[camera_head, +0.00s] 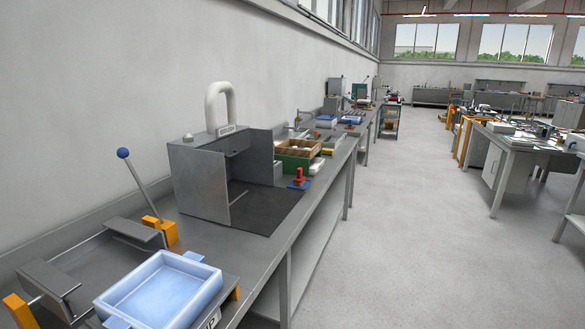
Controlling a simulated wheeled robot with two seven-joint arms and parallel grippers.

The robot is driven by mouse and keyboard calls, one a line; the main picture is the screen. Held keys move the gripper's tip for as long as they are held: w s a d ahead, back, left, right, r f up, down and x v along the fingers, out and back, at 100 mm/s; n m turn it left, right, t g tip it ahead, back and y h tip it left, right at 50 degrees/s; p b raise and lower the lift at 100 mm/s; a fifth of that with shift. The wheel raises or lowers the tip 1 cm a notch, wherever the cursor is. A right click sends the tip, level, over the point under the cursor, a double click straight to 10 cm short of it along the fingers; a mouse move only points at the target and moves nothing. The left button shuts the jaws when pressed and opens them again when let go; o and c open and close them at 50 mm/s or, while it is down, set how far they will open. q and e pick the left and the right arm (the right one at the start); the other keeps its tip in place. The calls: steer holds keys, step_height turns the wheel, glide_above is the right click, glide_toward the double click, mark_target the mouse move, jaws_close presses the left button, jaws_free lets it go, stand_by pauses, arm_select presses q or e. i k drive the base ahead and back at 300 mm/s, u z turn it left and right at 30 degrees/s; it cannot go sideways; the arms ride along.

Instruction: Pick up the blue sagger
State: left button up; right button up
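The blue sagger (160,292) is a light blue, shallow, open square tray with a tab on its far side and another on its near side. It sits at the lower left, on the front part of a grey metal fixture at the near end of the long bench. It looks empty inside. Its near edge is close to the bottom of the picture. Neither of my grippers is in view, and nothing is seen touching the sagger.
A lever with a blue knob (123,154) rises from an orange block (160,231) behind the sagger. A grey metal hood (200,180) stands farther along the bench (262,243), before a green box (294,160). The floor (400,230) to the right is clear.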

mark_target(169, 290)
steer(key=z, duration=1.1)
steer(key=i, duration=2.05)
steer(key=u, duration=3.5)
